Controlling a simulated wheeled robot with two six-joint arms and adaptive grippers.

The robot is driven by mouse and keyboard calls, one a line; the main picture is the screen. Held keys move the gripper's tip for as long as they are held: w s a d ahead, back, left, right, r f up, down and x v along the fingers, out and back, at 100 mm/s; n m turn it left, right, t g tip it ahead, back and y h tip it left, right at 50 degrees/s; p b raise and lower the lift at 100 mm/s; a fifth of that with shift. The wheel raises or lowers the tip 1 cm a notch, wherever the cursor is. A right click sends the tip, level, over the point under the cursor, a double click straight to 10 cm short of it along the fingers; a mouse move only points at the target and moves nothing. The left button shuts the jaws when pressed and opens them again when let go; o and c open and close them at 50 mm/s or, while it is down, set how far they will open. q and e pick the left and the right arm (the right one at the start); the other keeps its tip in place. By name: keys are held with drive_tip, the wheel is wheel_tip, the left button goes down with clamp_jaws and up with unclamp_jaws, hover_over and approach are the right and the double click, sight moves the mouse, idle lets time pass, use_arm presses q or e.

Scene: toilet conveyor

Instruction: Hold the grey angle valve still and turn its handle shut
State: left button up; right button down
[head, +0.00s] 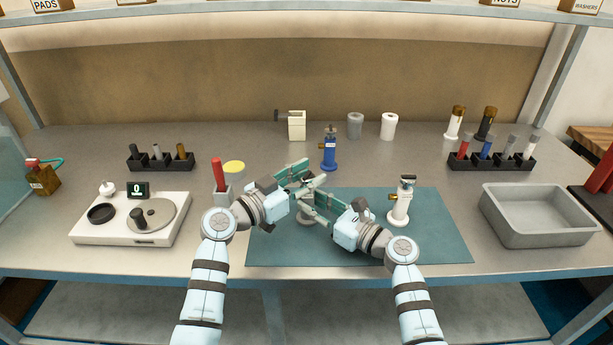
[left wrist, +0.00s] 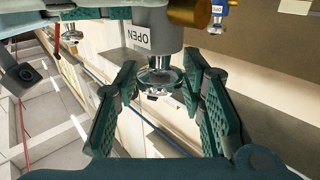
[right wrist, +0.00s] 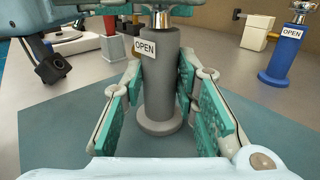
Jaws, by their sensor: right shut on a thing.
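The grey angle valve (right wrist: 160,85) stands upright on the blue-green mat (head: 435,245), with a white OPEN label on its body. In the head view my grippers mostly hide it; its round base (head: 306,218) shows. My right gripper (right wrist: 163,82) is shut on the grey body, one finger on each side. The valve's metal handle (left wrist: 160,77) shows in the left wrist view. My left gripper (left wrist: 163,88) is open at the top of the valve, its fingers on either side of the handle with visible gaps.
A white valve (head: 400,205) stands on the mat close to the right. A blue valve (head: 330,152) stands behind the mat. A grey tray (head: 540,235) is at the right. A white device (head: 130,220) and a red-handled tool (head: 218,175) are at the left. The mat's right front is clear.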

sight(300, 179)
use_arm(q)
drive_tip(key=c, duration=0.6)
drive_tip(key=m+g+h, duration=0.3)
drive_tip(key=m+g, duration=0.1)
drive_tip(key=g, duration=0.1)
drive_tip(key=shift+c, duration=0.3)
drive_tip(key=o, duration=1.2)
drive_tip(key=shift+c, duration=0.2)
drive_tip(key=v, duration=0.7)
drive_tip(key=shift+a+f, duration=0.15)
drive_tip(key=shift+a, duration=0.2)
